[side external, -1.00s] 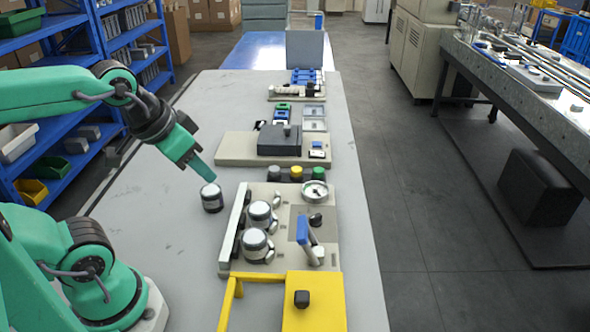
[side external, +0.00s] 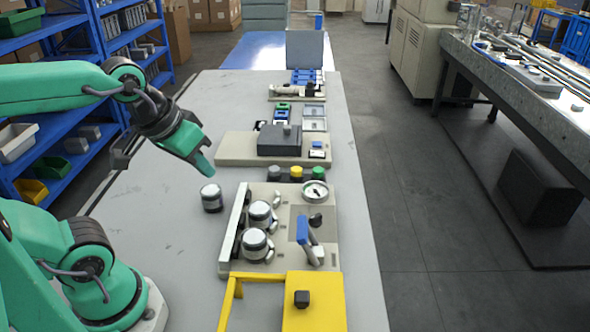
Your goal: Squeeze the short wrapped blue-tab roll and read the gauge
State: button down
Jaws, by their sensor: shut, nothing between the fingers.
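My gripper (side external: 206,168) is shut and empty above the table, over and slightly behind a short dark cylinder with a silver top (side external: 211,198), and apart from it. The round white gauge (side external: 315,192) sits at the back right of the beige fixture (side external: 285,262); its reading is too small to tell. A blue lever handle (side external: 303,231) stands below the gauge. I cannot pick out the short wrapped blue-tab roll for certain. A small blue-topped piece (side external: 317,146) lies at the right of the beige block farther back.
A dark grey box (side external: 279,140) sits on the rear block. A yellow box and frame (side external: 315,308) stand in front. The grey table (side external: 150,215) is clear at left.

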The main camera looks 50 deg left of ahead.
jog(key=w+d+f+n+g, duration=0.2)
jog(key=w+d+n, duration=0.1)
jog(key=n, duration=0.9)
jog(key=w+d+f+n+g, duration=0.2)
jog(key=w+d+f+n, duration=0.1)
jog(key=n, duration=1)
jog(key=shift+w+d+f+g, duration=0.15)
jog(key=shift+w+d+g, duration=0.4)
jog(key=shift+w, duration=0.6)
jog(key=shift+d, duration=0.1)
jog(key=shift+f, duration=0.1)
notch_tip(320, 180, down, 10)
jog(key=shift+w+d+r, duration=0.1)
jog(key=shift+d, duration=0.05)
jog(key=shift+w+d+r, duration=0.4)
jog(key=shift+w+d, duration=0.25)
jog(key=shift+w, duration=0.05)
jog(key=shift+w+d+r, duration=0.35)
jog(key=shift+w+d, duration=0.3)
jog(key=shift+w, duration=0.05)
